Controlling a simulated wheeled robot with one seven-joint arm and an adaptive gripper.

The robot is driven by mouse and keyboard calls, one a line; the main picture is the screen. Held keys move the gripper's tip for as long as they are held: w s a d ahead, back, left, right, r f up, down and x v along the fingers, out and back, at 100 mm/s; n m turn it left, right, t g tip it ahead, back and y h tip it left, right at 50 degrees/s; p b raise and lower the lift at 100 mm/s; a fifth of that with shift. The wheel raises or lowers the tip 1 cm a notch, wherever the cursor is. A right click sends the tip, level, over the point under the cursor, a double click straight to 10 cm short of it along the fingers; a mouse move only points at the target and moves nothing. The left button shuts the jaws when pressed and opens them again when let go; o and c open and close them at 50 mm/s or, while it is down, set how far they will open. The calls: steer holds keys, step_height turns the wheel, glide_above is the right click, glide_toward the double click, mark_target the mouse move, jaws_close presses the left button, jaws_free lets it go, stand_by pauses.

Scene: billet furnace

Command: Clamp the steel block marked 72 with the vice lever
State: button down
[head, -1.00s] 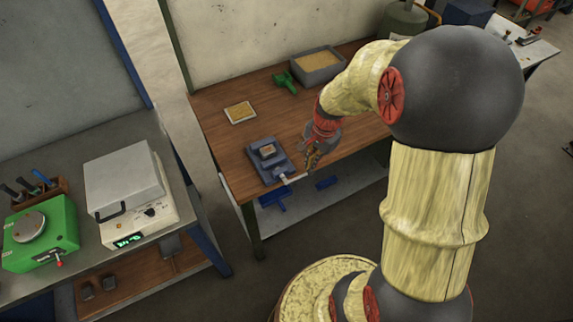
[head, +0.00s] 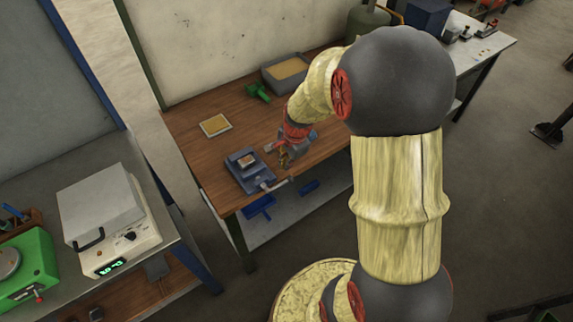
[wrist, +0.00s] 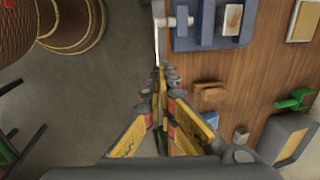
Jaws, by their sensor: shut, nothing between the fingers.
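The blue-grey vice (head: 241,178) sits at the front left of the wooden bench. A small steel-coloured block (head: 246,160) lies in it; its marking is too small to read. In the wrist view the block (wrist: 232,19) shows between the parts of the vice (wrist: 208,30). The pale vice lever (head: 274,185) sticks out from the vice's front end, and its bar (wrist: 158,40) reaches down toward my fingertips in the wrist view. My gripper (wrist: 160,73) is shut and empty. In the head view my gripper (head: 286,158) is right of the vice, beyond the lever.
A brown wooden piece (wrist: 208,92) lies on the bench near my gripper. A shallow tray (head: 215,126), a green tool (head: 257,92) and a grey bin (head: 270,82) stand farther back.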

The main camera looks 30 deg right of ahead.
mark_target(286, 182)
steer(key=f, duration=0.3)
steer(key=w+f+b, duration=0.1)
steer(key=f, duration=0.3)
steer(key=w+f, duration=0.1)
steer(key=f, duration=0.2)
steer(key=shift+w+a+f, duration=0.1)
steer(key=shift+a+f, duration=0.05)
steer(key=shift+f, duration=0.25)
steer(key=shift+d+f+y+b, duration=0.25)
steer(key=shift+f+y+b, duration=0.4)
steer(key=shift+b, duration=0.7)
steer(key=shift+d+f+y+b, duration=0.2)
steer(key=shift+f+y+b, duration=0.2)
steer(key=shift+y+b, duration=0.45)
steer(key=shift+d+f+m+y+b, duration=0.15)
steer(key=shift+f+m+y+b, duration=0.15)
steer(key=shift+f+y+b, duration=0.5)
steer(key=a+f+m+y+b, duration=0.1)
steer(key=a+f+y+b, duration=0.2)
steer(key=f+y, duration=0.3)
steer(key=shift+a+f+t+y, duration=0.3)
steer(key=shift+a+y, duration=0.2)
steer(key=shift+y, duration=1.8)
steer(key=shift+s+a+f, duration=0.1)
steer(key=shift+s+a, duration=0.05)
steer(key=shift+s, duration=0.05)
